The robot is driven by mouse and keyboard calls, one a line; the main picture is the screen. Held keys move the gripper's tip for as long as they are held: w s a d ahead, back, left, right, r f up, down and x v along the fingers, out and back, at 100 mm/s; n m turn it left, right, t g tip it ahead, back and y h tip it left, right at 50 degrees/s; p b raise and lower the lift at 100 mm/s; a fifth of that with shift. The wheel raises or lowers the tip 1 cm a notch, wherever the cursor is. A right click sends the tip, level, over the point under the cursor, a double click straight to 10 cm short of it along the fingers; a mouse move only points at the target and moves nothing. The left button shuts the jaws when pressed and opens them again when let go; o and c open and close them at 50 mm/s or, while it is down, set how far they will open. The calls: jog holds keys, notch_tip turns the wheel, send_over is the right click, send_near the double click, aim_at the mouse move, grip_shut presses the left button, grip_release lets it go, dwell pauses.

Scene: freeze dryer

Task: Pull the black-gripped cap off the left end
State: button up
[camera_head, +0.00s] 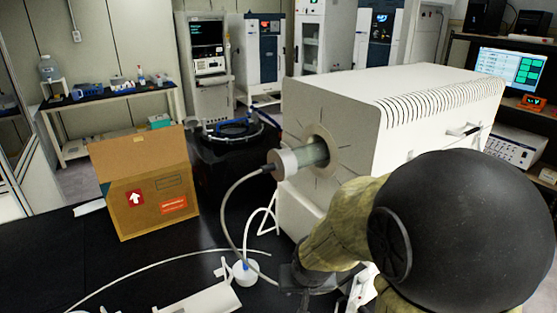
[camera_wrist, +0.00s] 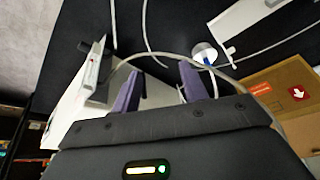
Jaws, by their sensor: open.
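The grey metal cap (camera_head: 281,163) sits on the left end of the greenish tube (camera_head: 312,152) that sticks out of the white box-shaped furnace (camera_head: 335,110). A small black grip (camera_head: 268,168) shows on the cap's outer face, with a pale hose (camera_head: 240,182) running from it. My gripper (camera_head: 300,288) is below the cap and in front of the furnace, apart from the cap; my arm partly hides it. In the wrist view my gripper (camera_wrist: 158,82) is open, its two purple fingers apart with nothing clearly held between them. The cap cannot be made out in the wrist view.
An open cardboard box (camera_head: 150,195) stands left of the cap on the black bench (camera_head: 60,255). A white-and-blue bottle (camera_head: 245,271) and loose hoses lie near my gripper. A white device (camera_head: 205,302) is at the front. Bare bench lies at the left.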

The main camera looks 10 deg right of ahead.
jog(key=w+d+r+m+t+p, duration=0.35)
jog(key=w+r+m+p, duration=0.3)
jog(key=w+r, duration=0.5)
jog(key=m+t+y+p, duration=0.4)
jog(key=m+p, duration=0.1)
jog(key=p, duration=0.2)
send_near(269, 168)
jog(key=shift+w+f, duration=0.75)
jog(key=shift+f, duration=0.05)
jog(key=shift+w+a+r, duration=0.1)
jog(key=shift+a+r, duration=0.05)
jog(key=shift+m, duration=0.25)
jog(key=shift+a, duration=0.1)
jog(key=b+x, duration=0.3)
jog(key=x, duration=0.2)
jog(key=shift+w+a+f, duration=0.1)
jog(key=shift+w+f, duration=0.1)
jog(key=shift+w, duration=0.05)
jog(key=shift+w+a+f, duration=0.2)
jog(key=shift+w, duration=0.45)
jog(key=shift+p+x, duration=0.35)
jog(key=shift+x, duration=0.8)
